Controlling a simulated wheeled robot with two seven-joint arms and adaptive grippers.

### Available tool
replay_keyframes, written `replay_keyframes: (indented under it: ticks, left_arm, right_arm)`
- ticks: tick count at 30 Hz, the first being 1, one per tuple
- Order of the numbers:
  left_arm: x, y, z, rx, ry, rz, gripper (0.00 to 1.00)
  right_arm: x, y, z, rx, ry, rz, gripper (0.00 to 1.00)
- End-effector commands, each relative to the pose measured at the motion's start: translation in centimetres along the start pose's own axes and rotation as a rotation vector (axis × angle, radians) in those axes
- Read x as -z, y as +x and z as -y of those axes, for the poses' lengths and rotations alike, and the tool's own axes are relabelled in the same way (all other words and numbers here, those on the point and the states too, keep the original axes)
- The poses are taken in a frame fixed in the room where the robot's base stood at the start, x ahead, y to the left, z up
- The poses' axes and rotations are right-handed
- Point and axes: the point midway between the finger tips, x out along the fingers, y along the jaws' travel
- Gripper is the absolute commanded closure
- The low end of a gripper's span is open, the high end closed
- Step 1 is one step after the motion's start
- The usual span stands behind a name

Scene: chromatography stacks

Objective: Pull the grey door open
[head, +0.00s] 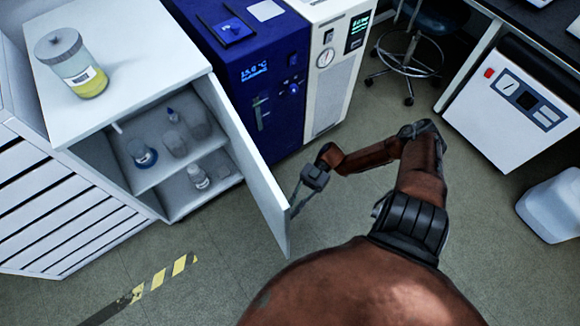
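The grey door (245,165) of a small cabinet (90,160) stands wide open in the head view, swung out towards me. Several bottles and jars stand on the two shelves inside. My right arm reaches in from the lower right. My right gripper (299,199) is at the outer face of the door, close to its free edge. Its fingertips are small and dark, and I cannot tell whether they are shut or touch a handle there. My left gripper is not in view.
A jar with yellow liquid (77,66) stands on the cabinet top. A blue instrument (255,75) and a white one (332,70) stand beside the cabinet. A stool (412,50), a white machine (510,105) and a white container (553,205) are at right. Hazard tape (160,278) marks the floor.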

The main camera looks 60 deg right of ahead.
Motion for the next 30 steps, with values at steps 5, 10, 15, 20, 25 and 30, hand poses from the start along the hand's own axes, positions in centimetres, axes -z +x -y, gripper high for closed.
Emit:
replay_keyframes:
  ticks: [5,10,15,20,25,30]
  left_arm:
    - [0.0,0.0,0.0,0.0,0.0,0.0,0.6]
    - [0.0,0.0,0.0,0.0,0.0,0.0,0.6]
    - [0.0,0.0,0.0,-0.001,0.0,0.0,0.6]
    - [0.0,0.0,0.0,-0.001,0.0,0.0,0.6]
    - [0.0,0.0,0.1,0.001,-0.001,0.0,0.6]
    - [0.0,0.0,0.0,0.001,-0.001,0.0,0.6]
  right_arm:
    - [0.2,-0.2,-0.5,-0.01,-0.005,0.003,1.0]
    - [0.2,-0.2,-0.6,-0.011,-0.006,0.002,0.86]
    - [0.1,-0.2,-0.4,-0.009,-0.005,0.001,0.74]
    - [0.1,-0.2,-0.3,-0.008,-0.004,0.001,0.73]
    - [0.1,-0.4,-0.2,-0.007,-0.003,0.002,0.73]
    - [0.0,-2.3,-0.3,-0.008,-0.003,0.004,0.73]
